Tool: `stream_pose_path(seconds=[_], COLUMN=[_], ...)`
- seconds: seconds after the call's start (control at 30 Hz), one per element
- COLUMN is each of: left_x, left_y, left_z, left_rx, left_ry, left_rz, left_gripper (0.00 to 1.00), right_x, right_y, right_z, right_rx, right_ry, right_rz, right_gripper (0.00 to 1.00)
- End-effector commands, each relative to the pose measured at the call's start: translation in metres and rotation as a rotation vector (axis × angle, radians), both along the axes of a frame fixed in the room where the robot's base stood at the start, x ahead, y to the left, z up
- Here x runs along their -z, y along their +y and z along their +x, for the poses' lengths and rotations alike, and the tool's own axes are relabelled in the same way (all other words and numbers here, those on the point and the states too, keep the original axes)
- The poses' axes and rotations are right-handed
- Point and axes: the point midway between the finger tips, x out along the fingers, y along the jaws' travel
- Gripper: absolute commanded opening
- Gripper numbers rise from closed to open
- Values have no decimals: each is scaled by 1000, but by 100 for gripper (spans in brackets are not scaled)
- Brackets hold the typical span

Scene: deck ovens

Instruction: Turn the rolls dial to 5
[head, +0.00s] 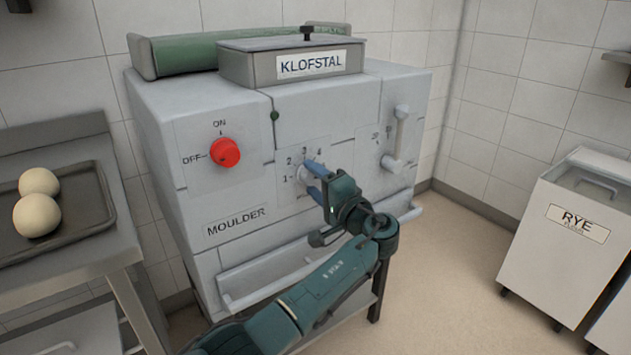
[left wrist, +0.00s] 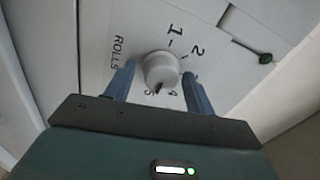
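The rolls dial (left wrist: 161,71) is a round pale knob on the moulder's front panel, with ROLLS printed beside it. In the left wrist view 1 and 2 show clearly, 4 and 5 partly at the knob's lower edge, and 3 is hidden. A dark mark on the knob points down, close to the 5. My left gripper (left wrist: 160,84) is open, with one finger on each side of the knob; a small gap shows at the left finger. In the head view the left gripper (head: 311,178) partly covers the dial (head: 304,174). My right gripper is out of view.
The moulder (head: 225,256) also has a red ON/OFF knob (head: 225,153) and a white lever (head: 399,140) to the right. A tray (head: 98,205) with dough balls stands on a bench at left. A RYE bin (head: 547,253) stands at right, with open floor between.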

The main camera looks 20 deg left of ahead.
Motion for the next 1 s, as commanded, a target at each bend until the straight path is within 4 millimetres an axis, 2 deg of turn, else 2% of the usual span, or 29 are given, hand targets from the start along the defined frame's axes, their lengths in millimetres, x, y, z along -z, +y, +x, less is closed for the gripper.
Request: stream_pose_path(seconds=[0.37, 0.53, 0.8, 1.0], left_x=[-1, 2, 7, 9], left_y=[-4, -25, -73, -96], left_z=[-2, -19, -56, -74], left_rx=[2, 5, 5, 2], left_ry=[-2, -1, 0, -2], left_rz=[-2, -3, -3, -1], left_gripper=[59, 59, 59, 59], right_x=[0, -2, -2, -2], right_y=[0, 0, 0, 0], right_z=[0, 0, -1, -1], right_rx=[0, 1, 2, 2], right_ry=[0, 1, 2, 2], right_rz=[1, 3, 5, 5], right_gripper=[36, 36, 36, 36])
